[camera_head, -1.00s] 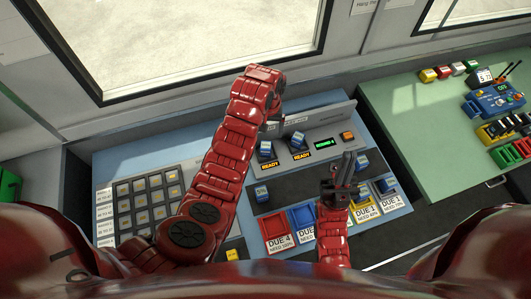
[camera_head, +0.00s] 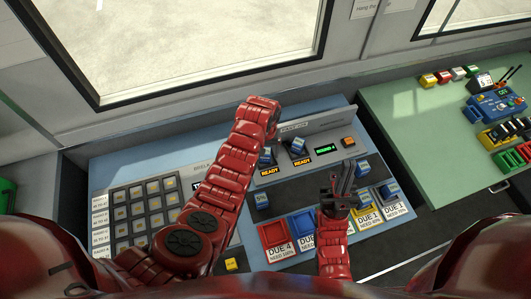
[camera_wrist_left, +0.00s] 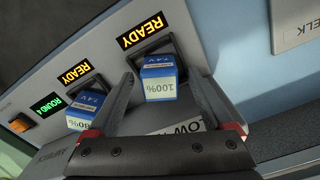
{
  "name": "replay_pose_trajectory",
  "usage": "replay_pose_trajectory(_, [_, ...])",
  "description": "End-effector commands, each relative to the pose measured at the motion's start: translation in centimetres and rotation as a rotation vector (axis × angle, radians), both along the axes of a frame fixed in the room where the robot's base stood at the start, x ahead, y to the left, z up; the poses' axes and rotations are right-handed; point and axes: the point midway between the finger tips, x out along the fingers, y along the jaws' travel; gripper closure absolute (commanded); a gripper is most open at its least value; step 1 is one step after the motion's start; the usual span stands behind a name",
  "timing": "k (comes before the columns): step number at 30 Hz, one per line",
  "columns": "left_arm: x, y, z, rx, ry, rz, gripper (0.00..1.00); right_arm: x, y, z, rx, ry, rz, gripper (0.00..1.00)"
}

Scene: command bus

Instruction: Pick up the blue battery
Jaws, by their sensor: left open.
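Two blue batteries with white labels stand in the charger slots by the lit READY signs: a left one (camera_head: 265,157) and a right one (camera_head: 297,147). In the left wrist view, the battery marked 100% (camera_wrist_left: 159,82) is upright in its slot, and the other battery (camera_wrist_left: 88,105) sits lower left. My left gripper (camera_wrist_left: 165,100) is open, its fingers spread either side of the 100% battery in the picture; contact cannot be told. Its fingers are hidden in the head view. My right gripper (camera_head: 341,183) is over the console's front right; its jaw gap is unclear.
More blue batteries (camera_head: 262,201) (camera_head: 362,168) lie on the console's dark strip. Red (camera_head: 272,235) and blue trays (camera_head: 299,222) labelled DUE line the front. A keypad (camera_head: 147,205) is at left. A green table (camera_head: 420,130) with devices stands at right.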

Motion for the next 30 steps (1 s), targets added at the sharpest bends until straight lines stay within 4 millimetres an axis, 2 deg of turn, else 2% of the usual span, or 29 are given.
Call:
replay_pose_trajectory(7, [0.0,0.0,-0.11,0.0,0.0,0.0,0.17,0.0,0.0,-0.02,0.0,0.0,0.0,1.0])
replay_pose_trajectory(21, [0.0,0.0,-0.1,0.0,0.0,0.0,1.0,0.0,0.0,-0.02,0.0,0.0,0.0,1.0])
replay_pose_trajectory(30, [0.0,0.01,-0.09,0.0,0.0,0.0,1.0,0.0,0.0,-0.03,0.0,0.0,0.0,1.0])
